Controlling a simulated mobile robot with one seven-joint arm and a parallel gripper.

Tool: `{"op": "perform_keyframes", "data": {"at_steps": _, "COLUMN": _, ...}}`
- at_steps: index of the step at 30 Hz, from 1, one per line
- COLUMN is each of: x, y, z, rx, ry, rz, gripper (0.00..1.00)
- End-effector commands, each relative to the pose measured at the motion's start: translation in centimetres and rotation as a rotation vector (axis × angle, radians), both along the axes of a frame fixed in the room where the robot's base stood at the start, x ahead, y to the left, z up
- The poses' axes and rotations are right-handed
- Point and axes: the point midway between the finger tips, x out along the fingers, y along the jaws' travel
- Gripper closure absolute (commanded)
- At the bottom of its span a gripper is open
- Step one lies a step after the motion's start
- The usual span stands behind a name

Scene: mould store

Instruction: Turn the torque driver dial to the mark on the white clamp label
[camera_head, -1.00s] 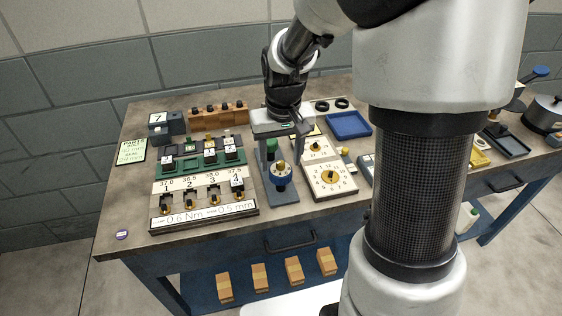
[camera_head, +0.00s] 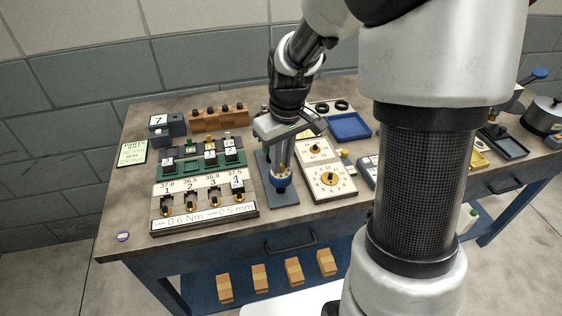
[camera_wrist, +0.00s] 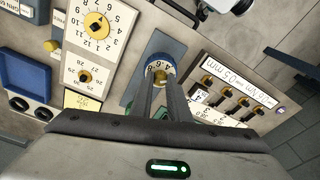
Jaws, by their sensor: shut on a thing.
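The torque driver dial is a white-numbered ring with a blue rim and a brass-yellow knob (camera_wrist: 158,76) at its middle, on a blue-grey stand (camera_head: 284,197). My gripper (camera_head: 281,170) comes down on it from above and behind. In the wrist view my gripper's two fingers (camera_wrist: 158,84) are close together on the knob. Some ring numbers show; the fingers hide others, and I cannot read the pointer setting. The white clamp label (camera_head: 205,215) runs along the front of the clamp fixture, left of the stand, and reads 0.6 Nm and 0.5 mm.
Right of the stand is a cream panel with a yellow dial (camera_head: 329,178) and a smaller dial. Behind are a blue tray (camera_head: 349,126) and a wooden block holder (camera_head: 218,118). A green rack (camera_head: 190,165) stands behind the clamp fixture. The table's front left is mostly clear.

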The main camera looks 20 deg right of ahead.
Motion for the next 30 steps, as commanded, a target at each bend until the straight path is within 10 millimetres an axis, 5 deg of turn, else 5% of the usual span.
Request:
{"op": "perform_keyframes", "data": {"at_steps": 7, "x": -0.01, "y": -0.03, "z": -0.01, "rx": 0.0, "ry": 0.001, "rz": 0.007, "gripper": 0.99}}
{"op": "perform_keyframes", "data": {"at_steps": 16, "x": 0.01, "y": -0.09, "z": 0.05, "rx": 0.001, "ry": 0.002, "rz": 0.312, "gripper": 0.99}}
{"op": "perform_keyframes", "data": {"at_steps": 30, "x": 0.03, "y": -0.13, "z": 0.13, "rx": 0.001, "ry": 0.0, "rz": 0.44, "gripper": 0.99}}
